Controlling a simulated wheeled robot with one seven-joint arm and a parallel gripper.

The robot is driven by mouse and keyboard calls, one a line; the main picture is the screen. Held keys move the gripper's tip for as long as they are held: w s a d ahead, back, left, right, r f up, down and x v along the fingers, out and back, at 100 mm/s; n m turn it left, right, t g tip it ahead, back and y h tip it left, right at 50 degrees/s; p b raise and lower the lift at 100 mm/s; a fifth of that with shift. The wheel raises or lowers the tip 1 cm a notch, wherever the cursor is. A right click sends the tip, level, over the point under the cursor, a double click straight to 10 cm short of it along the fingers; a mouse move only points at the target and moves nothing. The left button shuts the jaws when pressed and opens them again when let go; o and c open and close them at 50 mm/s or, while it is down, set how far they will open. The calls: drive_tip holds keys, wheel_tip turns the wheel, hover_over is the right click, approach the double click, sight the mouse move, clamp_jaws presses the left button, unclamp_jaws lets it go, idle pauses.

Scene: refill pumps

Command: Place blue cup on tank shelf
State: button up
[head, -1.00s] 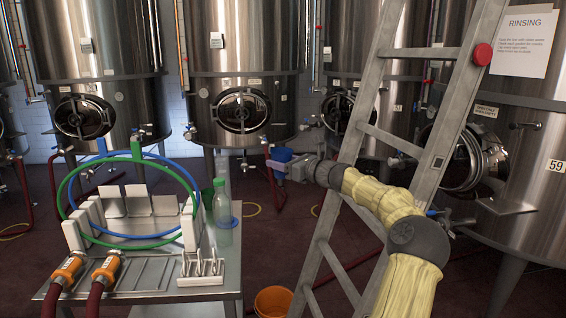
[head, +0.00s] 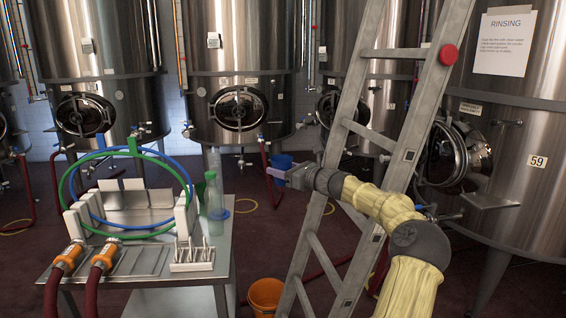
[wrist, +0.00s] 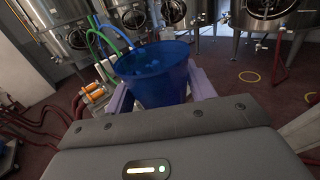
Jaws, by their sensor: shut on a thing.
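A blue cup (wrist: 152,78) is upright between the two pale fingers of my gripper (wrist: 157,92) in the wrist view. My gripper is shut on it.
A grey ladder (head: 322,190) stands between the cup and the shelf, with my arm crossing it. A metal cart (head: 215,285) at the left bears hoops, hoses and a green bottle (head: 215,210). An orange bucket (head: 265,296) is on the floor. Several tanks line the back.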

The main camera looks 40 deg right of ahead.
drive_tip(key=s+a+f+n+g+y+p, duration=0.15)
drive_tip(key=a+f+p, duration=0.25)
drive_tip(key=a+f, duration=0.55)
drive_tip(key=s+a+f+n+g+y+p, duration=0.1)
drive_tip(key=s+a+f+n+y+p, duration=0.25)
drive_tip(key=f, duration=1.05)
drive_tip(key=s+a+f+n+g+y+p, duration=0.1)
drive_tip(key=s+a+p, duration=0.3)
drive_tip(key=a, duration=0.9)
drive_tip(key=s+a+f+n+g+y+p, duration=0.2)
drive_tip(key=s+a, duration=0.5)
drive_tip(key=a, duration=0.6)
drive_tip(key=f+g+y+p, duration=0.1)
drive_tip(key=y+p, duration=0.1)
drive_tip(key=p, duration=0.1)
drive_tip(key=shift+a+f, duration=0.25)
drive_tip(key=shift+a, duration=0.15)
